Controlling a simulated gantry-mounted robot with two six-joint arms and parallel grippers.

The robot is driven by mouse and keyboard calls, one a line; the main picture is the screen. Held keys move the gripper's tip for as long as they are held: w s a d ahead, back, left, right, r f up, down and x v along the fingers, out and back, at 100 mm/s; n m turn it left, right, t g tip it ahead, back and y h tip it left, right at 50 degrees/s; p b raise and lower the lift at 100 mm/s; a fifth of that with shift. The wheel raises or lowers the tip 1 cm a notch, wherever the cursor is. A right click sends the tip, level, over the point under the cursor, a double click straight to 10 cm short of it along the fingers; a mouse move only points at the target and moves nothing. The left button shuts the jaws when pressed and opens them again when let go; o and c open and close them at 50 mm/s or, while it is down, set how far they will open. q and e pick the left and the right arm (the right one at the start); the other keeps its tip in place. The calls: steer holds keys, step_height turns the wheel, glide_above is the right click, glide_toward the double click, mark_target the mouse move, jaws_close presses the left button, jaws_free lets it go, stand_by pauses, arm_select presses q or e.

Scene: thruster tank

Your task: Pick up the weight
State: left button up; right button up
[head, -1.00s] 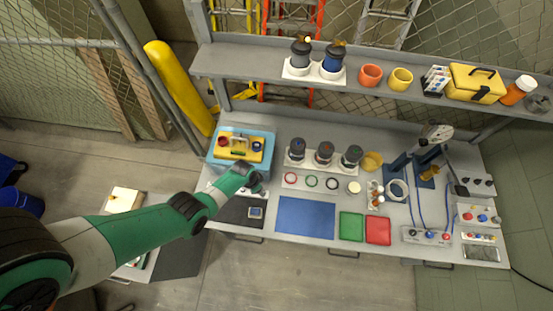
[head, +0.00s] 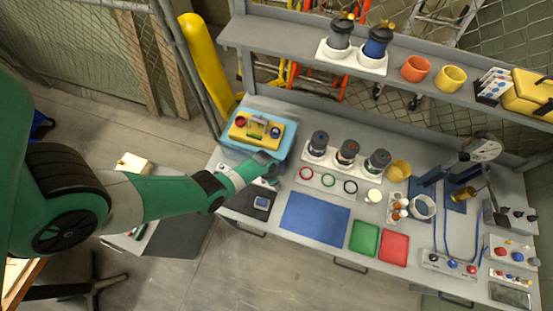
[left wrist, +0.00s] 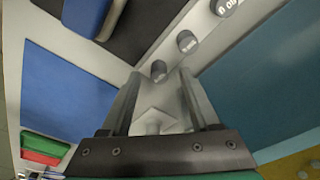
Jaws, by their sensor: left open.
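Several small grey cylindrical weights stand in a row on a white strip in the left wrist view, one near the fingertips (left wrist: 158,70), another farther up (left wrist: 187,42), and a labelled one at the top edge (left wrist: 226,7). In the head view they are mostly hidden by my left gripper (head: 270,165). The left gripper is open. In the left wrist view its two fingers (left wrist: 158,88) point toward the nearest weight, which lies just beyond the tips. I cannot tell the exact gap. My right gripper is out of view.
A light blue box (head: 286,136) with a yellow case (head: 244,137) stands beside the gripper. A black mat (head: 238,204) and blue mat (head: 314,218) lie in front. Dark-topped jars (head: 347,150) stand to the right. A shelf (head: 296,50) runs behind.

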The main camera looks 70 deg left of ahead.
arm_select(q)
steer(key=shift+f, duration=0.2)
steer(key=shift+c, duration=0.2)
jaws_close()
